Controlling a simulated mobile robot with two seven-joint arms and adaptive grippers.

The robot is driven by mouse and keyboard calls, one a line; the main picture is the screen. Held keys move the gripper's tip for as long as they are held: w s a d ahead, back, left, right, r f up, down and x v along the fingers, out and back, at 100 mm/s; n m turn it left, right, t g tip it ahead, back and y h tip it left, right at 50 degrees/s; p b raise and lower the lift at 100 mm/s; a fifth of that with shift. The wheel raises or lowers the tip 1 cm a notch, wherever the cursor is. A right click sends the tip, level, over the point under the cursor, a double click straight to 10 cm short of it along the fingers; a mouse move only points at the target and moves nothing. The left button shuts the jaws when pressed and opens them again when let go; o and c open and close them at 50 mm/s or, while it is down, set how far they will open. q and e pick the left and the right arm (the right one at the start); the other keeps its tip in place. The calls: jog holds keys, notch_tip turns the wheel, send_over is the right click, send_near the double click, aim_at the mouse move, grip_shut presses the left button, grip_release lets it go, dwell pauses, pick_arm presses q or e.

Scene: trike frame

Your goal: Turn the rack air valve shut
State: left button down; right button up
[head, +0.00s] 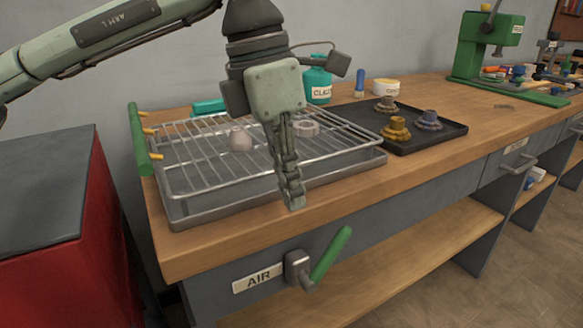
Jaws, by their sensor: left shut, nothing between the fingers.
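The rack air valve is on the grey bench front, beside a label reading AIR (258,277). Its green lever handle (331,253) slants up to the right from a grey metal body (298,268). My left gripper (292,205) points down over the front edge of the wire rack (190,170), above the valve in the picture. Its fingers are shut with nothing between them, and it appears apart from the handle. My right gripper is not in view.
The rack holds a pale rounded part (240,138) and a ring-shaped part (305,128). A black tray (443,139) with several metal parts lies to the right. A red cabinet (60,270) stands at left. The space before the valve looks clear.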

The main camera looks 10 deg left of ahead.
aim_at(326, 251)
pick_arm(q)
jog(key=x, duration=0.5)
jog(key=shift+f, duration=0.4)
jog(key=d, duration=0.1)
jog(key=w+d+f, duration=0.1)
jog(key=shift+w+d+f+p, duration=0.1)
jog(key=shift+d+f+p, duration=0.2)
jog(key=shift+d, duration=0.1)
jog(key=shift+w+d+f, duration=0.1)
jog(key=shift+d+f, duration=0.05)
jog(key=shift+d, duration=0.05)
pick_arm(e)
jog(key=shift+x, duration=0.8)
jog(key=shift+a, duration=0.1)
pick_arm(q)
jog(key=shift+w, duration=0.1)
